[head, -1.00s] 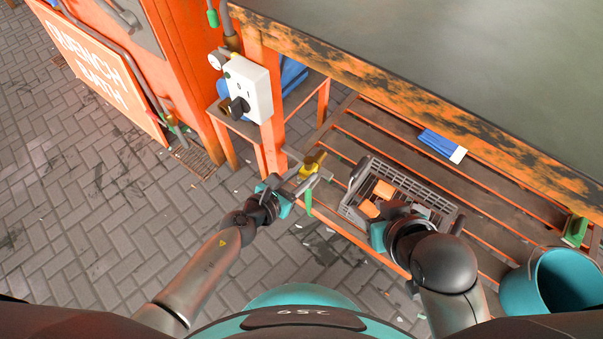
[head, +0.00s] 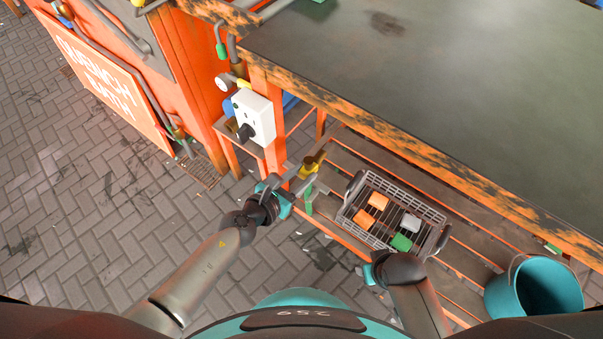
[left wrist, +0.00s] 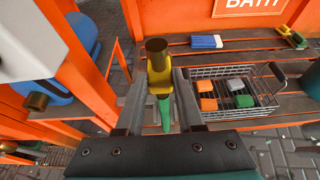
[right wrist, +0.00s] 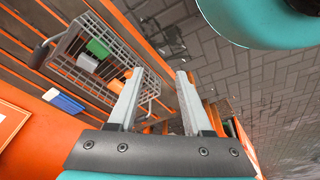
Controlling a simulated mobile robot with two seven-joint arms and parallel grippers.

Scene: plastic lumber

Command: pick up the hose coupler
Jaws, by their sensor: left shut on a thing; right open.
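The hose coupler (head: 308,168) is a yellow piece with a dark brass-coloured tube end and a green lower part. My left gripper (head: 299,187) is shut on it and holds it in the air beside the orange table leg. In the left wrist view the coupler (left wrist: 159,78) stands roughly upright between the two fingers. My right gripper (right wrist: 158,78) is open and empty. In the head view it is low at the near side of the wire basket, its fingers largely hidden by the arm.
A wire basket (head: 434,214) with orange, grey and green blocks sits on the slatted lower shelf. A teal bucket (head: 540,290) stands at right. The dark tabletop (head: 420,90) overhangs the shelf. A white socket box (head: 254,117) is near the left gripper. Paved floor lies open at left.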

